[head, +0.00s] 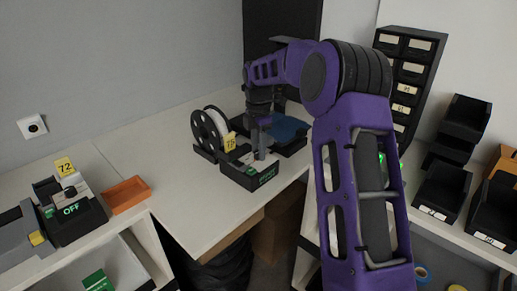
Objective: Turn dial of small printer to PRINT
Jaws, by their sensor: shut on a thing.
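The small printer's dark control box (239,178) stands on the white bench in the middle of the view, with a yellow tag marked 75 (230,140) on it. Its front display (266,177) shows green lettering too small to read. My gripper (261,153) points down at the top of this box and is shut on its dial. The dial is hidden by the fingers, so its position cannot be told.
A spool (210,131) and a blue plate (288,127) stand close by the box. At left are a device reading OFF (78,217), with tag 72 (65,166), and an orange tray (126,194). Black bins (441,187) stand at right. Bare bench lies left of the box.

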